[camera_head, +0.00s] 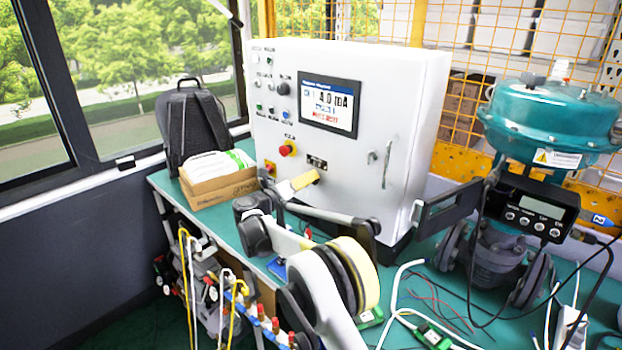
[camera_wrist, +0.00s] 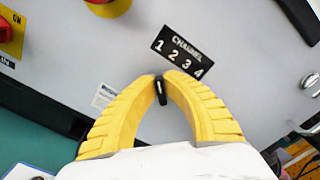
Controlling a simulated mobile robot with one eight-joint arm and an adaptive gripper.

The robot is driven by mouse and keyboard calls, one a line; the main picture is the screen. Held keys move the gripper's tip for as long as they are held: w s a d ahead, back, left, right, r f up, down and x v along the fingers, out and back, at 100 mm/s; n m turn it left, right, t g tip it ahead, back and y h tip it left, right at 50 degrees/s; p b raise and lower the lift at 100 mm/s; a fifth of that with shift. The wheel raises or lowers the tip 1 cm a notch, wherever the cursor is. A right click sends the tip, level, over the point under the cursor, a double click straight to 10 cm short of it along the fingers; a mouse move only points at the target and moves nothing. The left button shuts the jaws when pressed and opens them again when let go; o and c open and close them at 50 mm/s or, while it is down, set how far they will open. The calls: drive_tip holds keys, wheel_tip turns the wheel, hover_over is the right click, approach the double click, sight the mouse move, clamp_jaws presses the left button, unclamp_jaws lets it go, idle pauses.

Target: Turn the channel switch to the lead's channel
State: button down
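The channel switch (camera_wrist: 162,92) is a small black knob with a light mark on its lower part, below the black "CHANNEL 1 2 3 4" plate (camera_wrist: 181,52) on the white cabinet front. My gripper (camera_wrist: 161,76) has its yellow fingertips on both sides of the knob's upper part, with no clear gap showing. In the head view my gripper (camera_head: 314,176) is at the cabinet front, just below the plate (camera_head: 317,162), and hides the switch.
A red button (camera_head: 287,148) and a red rotary switch (camera_head: 268,168) are left of my gripper. A door handle (camera_head: 387,164) is to the right. The teal valve (camera_head: 550,125) with its positioner (camera_head: 528,213) stands right; a blue-white tag (camera_head: 600,220) is beside it. Cables cover the bench front.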

drive_tip(key=shift+d+m, duration=0.1)
drive_tip(key=shift+m, duration=0.3)
drive_tip(key=shift+s+d+r+m, duration=0.1)
drive_tip(key=shift+d+m, duration=0.05)
drive_tip(key=shift+m, duration=2.35)
drive_tip(key=c, duration=1.5)
unclamp_jaws()
drive_tip(key=shift+d, duration=0.1)
drive_tip(key=v, duration=1.2)
